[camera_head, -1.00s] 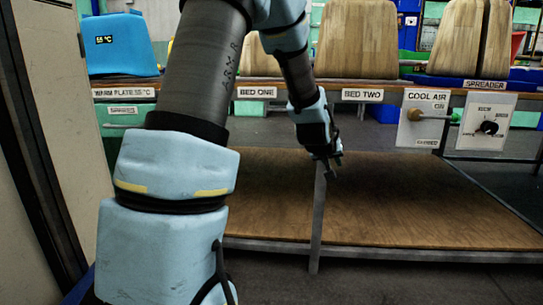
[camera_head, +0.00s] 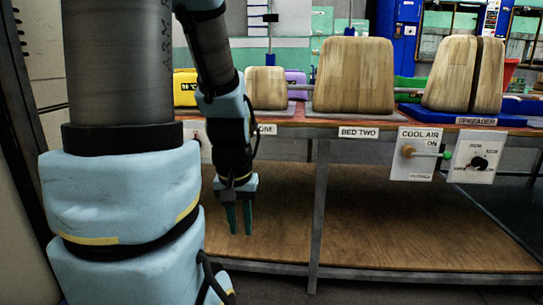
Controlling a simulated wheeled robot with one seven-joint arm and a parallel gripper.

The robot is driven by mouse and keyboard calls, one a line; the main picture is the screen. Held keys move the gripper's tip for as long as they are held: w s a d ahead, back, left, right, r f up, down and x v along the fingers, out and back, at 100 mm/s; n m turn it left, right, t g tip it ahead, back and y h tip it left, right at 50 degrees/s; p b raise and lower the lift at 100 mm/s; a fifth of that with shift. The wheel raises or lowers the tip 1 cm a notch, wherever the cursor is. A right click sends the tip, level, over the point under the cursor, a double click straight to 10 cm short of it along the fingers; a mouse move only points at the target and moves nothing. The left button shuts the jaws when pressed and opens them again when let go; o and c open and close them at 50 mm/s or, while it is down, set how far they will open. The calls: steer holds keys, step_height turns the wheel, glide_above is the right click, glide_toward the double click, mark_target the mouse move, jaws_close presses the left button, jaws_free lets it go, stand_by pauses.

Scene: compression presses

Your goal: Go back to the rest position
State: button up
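My gripper (camera_head: 240,228) hangs pointing down in front of the bench, left of the BED TWO label. Its two dark green fingers are a little apart, and nothing shows between them. My arm comes down from the top of the view. My thick lower links fill the left side and hide the bench's left end.
The COOL AIR panel (camera_head: 411,153) and a dial panel (camera_head: 473,156) hang at the front edge. The lower wooden shelf (camera_head: 420,228) is bare.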

step_height(320, 180, up, 28)
steer(key=p, duration=2.5)
steer(key=shift+f, duration=0.25)
